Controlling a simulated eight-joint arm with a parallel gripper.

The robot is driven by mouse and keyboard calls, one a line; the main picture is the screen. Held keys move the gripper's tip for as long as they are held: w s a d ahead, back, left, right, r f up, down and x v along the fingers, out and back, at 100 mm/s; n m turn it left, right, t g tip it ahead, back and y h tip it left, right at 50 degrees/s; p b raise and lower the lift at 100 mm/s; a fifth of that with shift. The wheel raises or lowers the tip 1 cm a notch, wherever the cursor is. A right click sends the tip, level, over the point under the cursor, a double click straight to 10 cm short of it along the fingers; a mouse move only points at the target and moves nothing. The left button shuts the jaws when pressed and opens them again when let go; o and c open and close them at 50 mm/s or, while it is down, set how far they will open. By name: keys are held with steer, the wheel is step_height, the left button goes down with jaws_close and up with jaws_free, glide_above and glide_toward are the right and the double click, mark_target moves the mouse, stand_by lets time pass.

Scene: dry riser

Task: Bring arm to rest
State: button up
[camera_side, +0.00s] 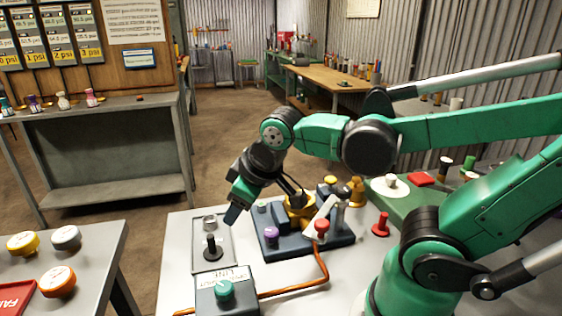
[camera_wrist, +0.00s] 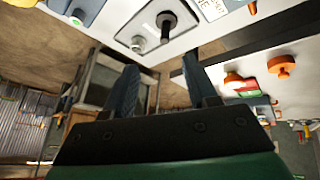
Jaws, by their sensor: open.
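My green arm reaches in from the right in the side view. My gripper (camera_side: 236,208) hangs over the white table (camera_side: 180,250), above and beside a small grey plate that carries a black peg (camera_side: 211,247). In the wrist view my gripper (camera_wrist: 165,85) shows two separate dark fingers with nothing between them. The black peg (camera_wrist: 166,24) shows beyond the fingertips, apart from them. A dark blue fixture (camera_side: 290,240) with a brass part, a purple knob (camera_side: 271,235) and a red knob (camera_side: 321,226) stands just right of my gripper.
A blue-grey box with a teal knob (camera_side: 224,290) stands at the table's front, with an orange hose (camera_side: 310,285) beside it. A red peg (camera_side: 381,225) stands right of the fixture. A left table holds yellow, white and orange caps (camera_side: 58,281). Floor between the tables is clear.

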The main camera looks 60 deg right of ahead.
steer(key=m, duration=0.1)
steer(key=s+m+t, duration=0.1)
steer(key=shift+a+m+y, duration=0.1)
steer(key=shift+m+y, duration=0.2)
steer(key=shift+y, duration=0.1)
stand_by(0.9)
